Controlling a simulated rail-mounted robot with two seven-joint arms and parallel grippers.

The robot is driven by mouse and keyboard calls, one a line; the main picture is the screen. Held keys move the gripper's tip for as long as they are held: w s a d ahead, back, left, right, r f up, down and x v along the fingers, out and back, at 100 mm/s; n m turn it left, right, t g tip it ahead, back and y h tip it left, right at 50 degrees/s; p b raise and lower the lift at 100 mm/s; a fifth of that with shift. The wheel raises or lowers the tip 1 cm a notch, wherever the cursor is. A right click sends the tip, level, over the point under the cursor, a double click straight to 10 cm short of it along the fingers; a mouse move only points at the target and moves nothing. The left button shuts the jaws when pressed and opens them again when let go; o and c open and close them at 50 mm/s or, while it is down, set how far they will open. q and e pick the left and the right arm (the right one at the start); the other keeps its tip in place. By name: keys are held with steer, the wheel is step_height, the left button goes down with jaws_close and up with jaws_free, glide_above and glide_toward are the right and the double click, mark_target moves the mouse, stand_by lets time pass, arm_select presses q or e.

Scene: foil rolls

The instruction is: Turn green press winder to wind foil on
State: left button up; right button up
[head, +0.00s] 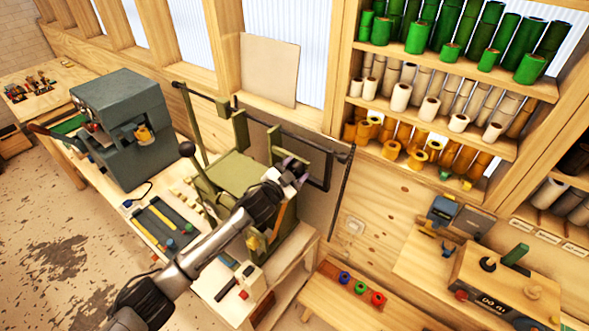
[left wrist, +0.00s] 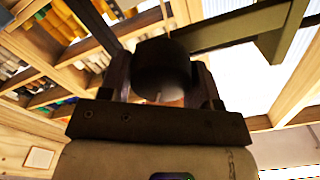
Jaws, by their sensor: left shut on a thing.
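The green press (head: 236,174) stands on the wooden bench in the middle of the head view. Its frame bars also show in the left wrist view (left wrist: 240,27). My left gripper (head: 291,170) is at the right side of the press. In the left wrist view, my left gripper (left wrist: 163,80) is shut on a dark round knob (left wrist: 162,66), which appears to be the press winder. In the head view the gripper hides most of this knob. My right gripper is in neither view.
A grey-green machine (head: 135,125) stands on the bench to the left. A black ball-topped lever (head: 187,149) rises beside the press. Shelves of green rolls (head: 418,36), cream rolls and orange rolls are at the back right. A low bench with coloured rolls (head: 361,287) is in front.

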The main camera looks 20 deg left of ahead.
arm_select(q)
steer(key=m, duration=0.6)
steer(key=shift+d+f+m, duration=0.1)
steer(key=shift+m, duration=0.2)
steer(key=m, duration=0.6)
steer(key=shift+f+m+p, duration=0.15)
steer(key=shift+m+p, duration=0.15)
steer(key=shift+p, duration=0.1)
steer(key=o, duration=0.9)
steer(key=shift+b+v, duration=1.2)
steer(key=shift+v, duration=5.75)
